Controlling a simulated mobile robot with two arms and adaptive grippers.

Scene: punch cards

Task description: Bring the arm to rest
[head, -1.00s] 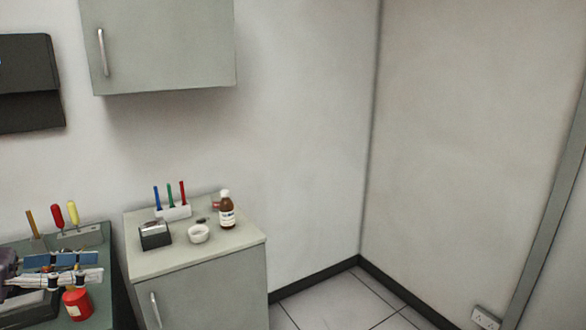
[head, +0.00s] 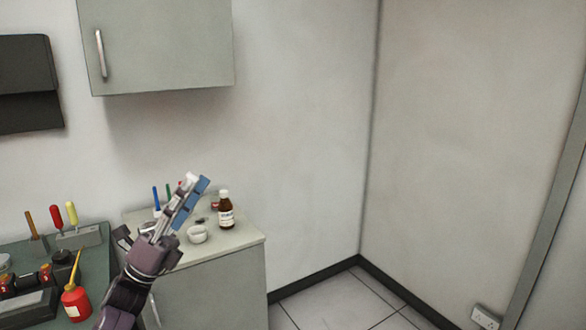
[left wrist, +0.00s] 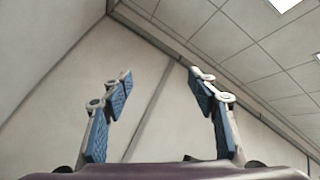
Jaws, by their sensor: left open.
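My left gripper (head: 192,192) is raised in the head view, its fingers pointing up and to the right. It appears in front of the small cabinet (head: 225,275) and hides part of the cabinet's top. In the left wrist view its two blue-padded fingers (left wrist: 161,88) stand wide apart with nothing between them, facing the wall and ceiling. My right gripper is in neither view.
The cabinet bears a brown bottle (head: 226,212), a white bowl (head: 197,234) and coloured pens (head: 157,196). At left a green bench holds a red oil can (head: 75,303) and screwdrivers (head: 57,216). A wall cupboard (head: 165,45) hangs above. Floor at right is clear.

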